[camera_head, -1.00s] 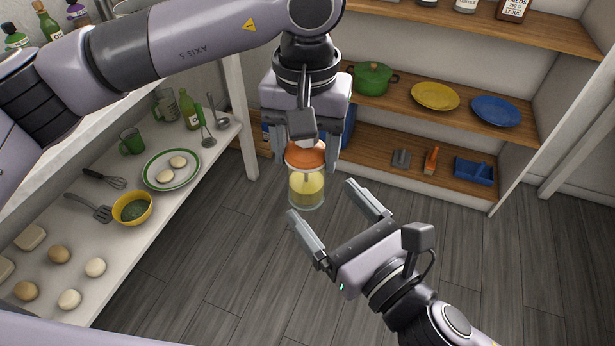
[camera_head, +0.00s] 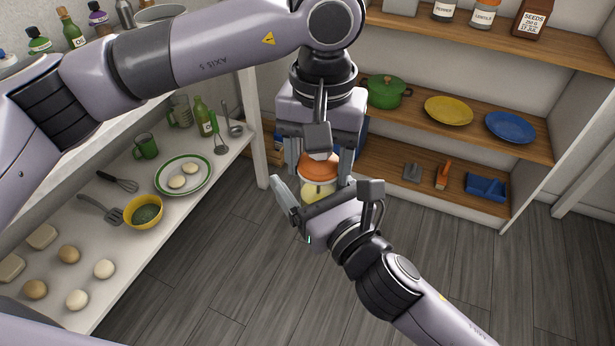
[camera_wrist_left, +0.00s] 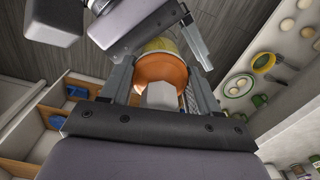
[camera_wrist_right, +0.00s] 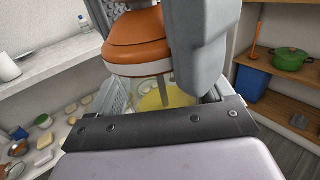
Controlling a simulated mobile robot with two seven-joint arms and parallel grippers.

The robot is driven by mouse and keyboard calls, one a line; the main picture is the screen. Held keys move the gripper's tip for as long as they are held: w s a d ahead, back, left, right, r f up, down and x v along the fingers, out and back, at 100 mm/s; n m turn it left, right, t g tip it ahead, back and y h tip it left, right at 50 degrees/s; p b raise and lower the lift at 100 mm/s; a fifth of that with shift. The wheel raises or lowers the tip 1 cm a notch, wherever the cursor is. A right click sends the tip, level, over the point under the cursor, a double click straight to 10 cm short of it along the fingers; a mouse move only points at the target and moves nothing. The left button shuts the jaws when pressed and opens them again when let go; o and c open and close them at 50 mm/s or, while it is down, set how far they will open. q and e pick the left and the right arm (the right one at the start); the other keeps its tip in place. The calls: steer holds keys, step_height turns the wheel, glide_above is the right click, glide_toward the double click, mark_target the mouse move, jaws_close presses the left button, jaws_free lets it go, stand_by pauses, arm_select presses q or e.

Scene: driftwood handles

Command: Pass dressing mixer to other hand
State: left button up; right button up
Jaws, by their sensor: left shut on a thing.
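The dressing mixer has an orange lid (camera_head: 318,168) and a clear jar with yellow dressing (camera_head: 313,190). My left gripper (camera_head: 320,160) is shut on it from above, around the lid, and holds it upright above the floor. The lid also shows between its fingers in the left wrist view (camera_wrist_left: 163,73). My right gripper (camera_head: 313,197) is open at the jar, below the left one, with a finger left of the jar. Its palm hides the lower jar in the head view. In the right wrist view the jar (camera_wrist_right: 165,97) sits between the fingers; contact is unclear.
A white shelf on the left carries a yellow bowl (camera_head: 143,212), a plate (camera_head: 183,192), a green mug (camera_head: 146,147) and several utensils. The back shelves hold a green pot (camera_head: 386,92), a yellow plate (camera_head: 448,110) and a blue plate (camera_head: 510,127). The floor (camera_head: 450,260) is clear.

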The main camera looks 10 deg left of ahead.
steer(key=c, duration=0.9)
arm_select(q)
steer(key=o, duration=1.1)
